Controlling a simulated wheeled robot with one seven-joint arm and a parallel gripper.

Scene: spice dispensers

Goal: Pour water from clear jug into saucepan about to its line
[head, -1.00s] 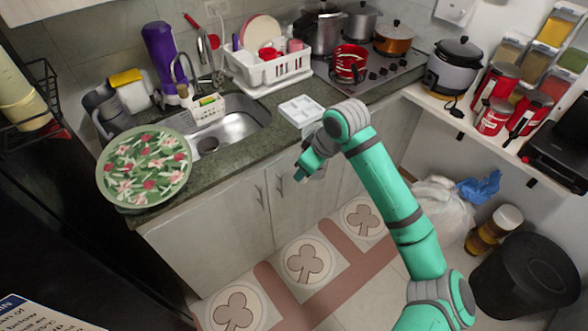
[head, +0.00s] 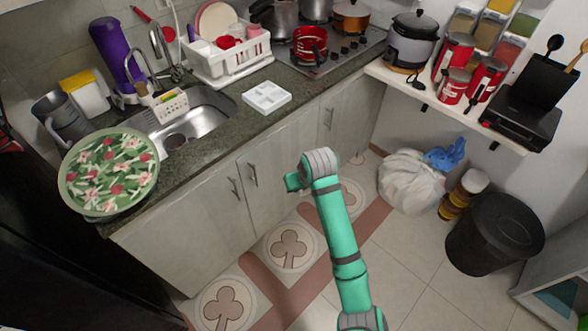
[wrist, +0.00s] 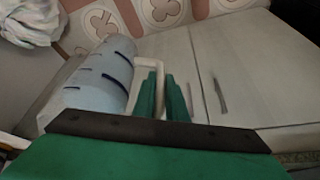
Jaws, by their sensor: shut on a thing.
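In the wrist view my gripper (wrist: 165,95) has its green fingers closed around the pale handle (wrist: 150,64) of the jug (wrist: 100,75). The jug is bluish and see-through, with dark measuring marks, and looks tilted in this view. Its water level cannot be made out. In the head view my gripper and the jug are hidden behind my arm, which is in front of the lower cabinets. Several pots stand at the back by the stove, among them a red one (head: 310,43) and an orange one (head: 351,16). Which is the saucepan, and its line, I cannot tell.
The counter (head: 215,140) carries a sink (head: 200,118), a white divided tray (head: 266,96), a dish rack (head: 228,58) and a floral plate (head: 108,172). A shelf with a rice cooker (head: 409,45) is at right. A bin (head: 495,235) and a bag (head: 410,182) stand on the floor.

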